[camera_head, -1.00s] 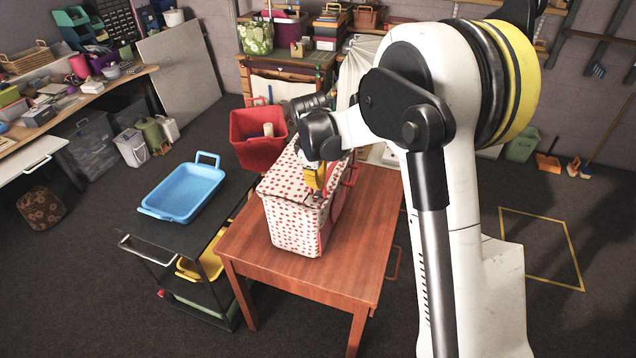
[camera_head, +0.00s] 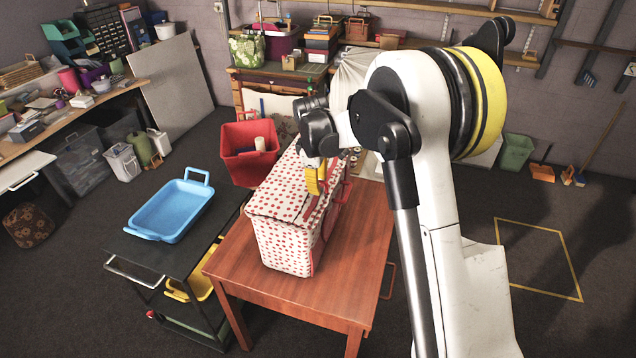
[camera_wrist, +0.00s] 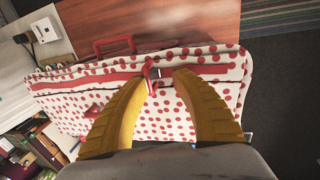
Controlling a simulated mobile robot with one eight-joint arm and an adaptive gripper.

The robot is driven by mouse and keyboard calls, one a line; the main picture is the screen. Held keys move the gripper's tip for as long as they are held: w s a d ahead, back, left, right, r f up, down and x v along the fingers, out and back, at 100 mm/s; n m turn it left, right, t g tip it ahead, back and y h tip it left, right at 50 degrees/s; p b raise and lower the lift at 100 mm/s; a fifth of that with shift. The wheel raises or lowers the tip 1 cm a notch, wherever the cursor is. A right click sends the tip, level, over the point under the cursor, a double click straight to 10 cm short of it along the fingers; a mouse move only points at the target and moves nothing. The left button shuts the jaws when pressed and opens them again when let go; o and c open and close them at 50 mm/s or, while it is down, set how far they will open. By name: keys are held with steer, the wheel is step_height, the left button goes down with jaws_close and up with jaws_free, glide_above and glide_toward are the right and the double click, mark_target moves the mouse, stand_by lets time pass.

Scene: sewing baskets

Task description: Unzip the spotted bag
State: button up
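The spotted bag (camera_head: 284,240) is white with red dots and stands upright on the wooden table. Its red-trimmed top seam runs lengthwise in the wrist view, where the bag (camera_wrist: 170,125) fills the middle. A red zip pull (camera_wrist: 151,72) sits on this seam. My gripper (camera_wrist: 164,76) has yellow fingers pointing at the seam, tips apart. The pull lies at the left fingertip; I cannot tell whether they touch. In the head view my gripper (camera_head: 317,190) is over the bag's top. I cannot tell how far the seam is open.
The wooden table (camera_head: 350,285) has bare room in front and right of the bag. A red bin (camera_head: 250,165) stands behind it. A blue tray (camera_head: 172,212) lies on a dark cart at left. A red handle (camera_wrist: 113,45) sticks out from the bag.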

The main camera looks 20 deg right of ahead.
steer(key=shift+w+d+r, duration=0.1)
steer(key=shift+w+d, duration=0.05)
step_height(320, 180, up, 12)
steer(key=s+a, duration=0.2)
steer(key=shift+s, duration=0.25)
steer(key=shift+s, duration=0.1)
